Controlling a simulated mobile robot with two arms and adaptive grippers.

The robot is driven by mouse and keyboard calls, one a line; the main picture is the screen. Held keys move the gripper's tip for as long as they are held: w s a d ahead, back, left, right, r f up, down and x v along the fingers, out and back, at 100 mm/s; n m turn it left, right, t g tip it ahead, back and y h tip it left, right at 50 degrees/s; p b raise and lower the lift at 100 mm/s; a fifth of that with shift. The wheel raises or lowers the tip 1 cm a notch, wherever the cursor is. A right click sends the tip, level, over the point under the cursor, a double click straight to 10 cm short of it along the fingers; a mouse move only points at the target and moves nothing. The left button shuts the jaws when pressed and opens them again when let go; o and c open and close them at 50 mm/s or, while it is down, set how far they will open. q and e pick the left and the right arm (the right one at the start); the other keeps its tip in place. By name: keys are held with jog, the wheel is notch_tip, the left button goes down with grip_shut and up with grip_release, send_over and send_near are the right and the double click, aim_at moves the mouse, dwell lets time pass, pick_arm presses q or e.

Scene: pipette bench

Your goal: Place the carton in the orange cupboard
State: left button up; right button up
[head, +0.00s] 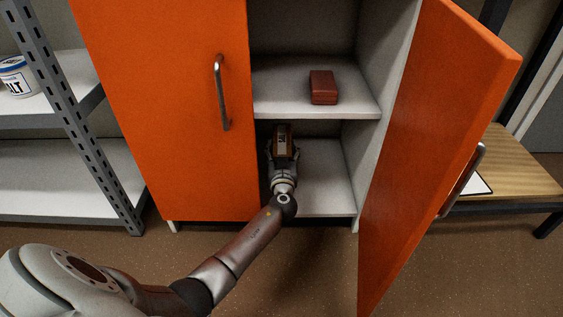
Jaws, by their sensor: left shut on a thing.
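The orange cupboard (183,170) stands ahead, its left door closed and its right door (428,140) swung open. My left gripper (283,157) reaches into the opening at the lower compartment, below the middle shelf. It is shut on a small brown and dark box, which looks like the carton (282,141). The carton is held in front of the back wall, near the compartment's left side. The gripper hides its lower part, and I cannot tell whether it touches the cupboard floor. My right gripper is out of view.
A dark red box (323,86) lies on the middle shelf (280,96). The lower floor (325,185) right of my gripper is clear. A grey metal rack (75,130) with a white tub (17,78) stands left. A wooden bench (515,170) stands right, behind the open door.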

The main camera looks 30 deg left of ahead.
pick_arm(q)
jog(key=shift+f+b, duration=0.85)
jog(key=shift+f, duration=0.7)
jog(key=shift+f, duration=0.15)
jog(key=o, duration=1.4)
